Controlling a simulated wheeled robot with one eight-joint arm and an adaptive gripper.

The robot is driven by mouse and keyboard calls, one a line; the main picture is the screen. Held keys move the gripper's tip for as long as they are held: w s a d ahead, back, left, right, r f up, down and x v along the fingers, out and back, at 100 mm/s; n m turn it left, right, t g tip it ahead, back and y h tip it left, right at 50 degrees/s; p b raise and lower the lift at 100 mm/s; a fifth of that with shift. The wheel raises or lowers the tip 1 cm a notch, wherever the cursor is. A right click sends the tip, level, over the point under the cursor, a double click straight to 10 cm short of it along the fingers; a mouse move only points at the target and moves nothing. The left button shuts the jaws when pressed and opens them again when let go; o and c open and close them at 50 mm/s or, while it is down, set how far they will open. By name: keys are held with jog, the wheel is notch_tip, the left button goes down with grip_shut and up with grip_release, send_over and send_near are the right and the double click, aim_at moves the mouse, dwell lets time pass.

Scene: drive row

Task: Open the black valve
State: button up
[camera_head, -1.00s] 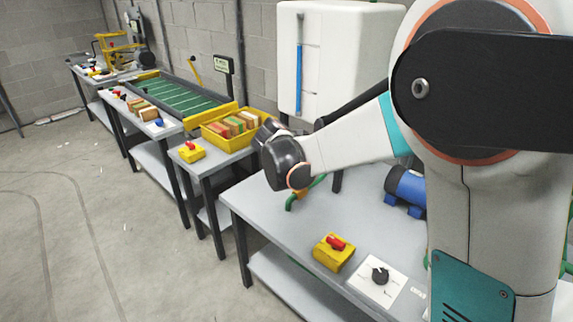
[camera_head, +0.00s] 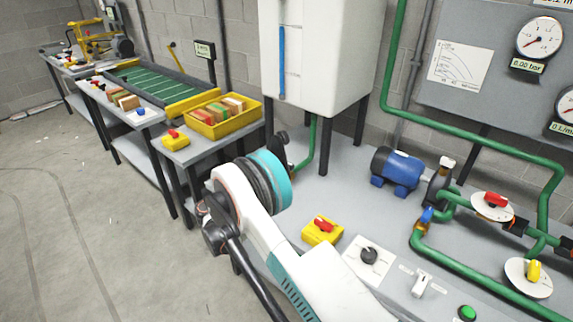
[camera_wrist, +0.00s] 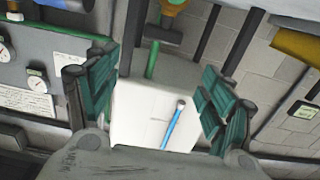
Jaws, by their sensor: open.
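In the wrist view, which is upside down, a black T-shaped handle (camera_wrist: 163,34) sits across a green pipe (camera_wrist: 152,60) that comes off the white tank. It looks like the black valve. An orange-yellow fitting (camera_wrist: 174,5) is just beyond it. My gripper (camera_wrist: 158,92) is open, its two green-padded fingers wide apart with nothing between them. The handle is some way ahead, in line with the gap. In the head view my wrist hides the handle and most of the gripper.
The white tank (camera_head: 310,50) stands on black legs over the grey bench. A yellow box with a red knob (camera_head: 322,231) and a black knob on a white plate (camera_head: 368,255) lie near my arm. A blue pump (camera_head: 397,170) and valves with red (camera_head: 495,199) and yellow (camera_head: 534,271) handles are at right.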

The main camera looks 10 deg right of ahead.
jog(key=b+x, duration=0.2)
jog(key=x, duration=0.4)
jog(key=b+x, duration=0.2)
jog(key=x, duration=0.5)
jog(key=shift+d+f, duration=0.15)
jog(key=shift+f, duration=0.1)
jog(key=c, duration=1.1)
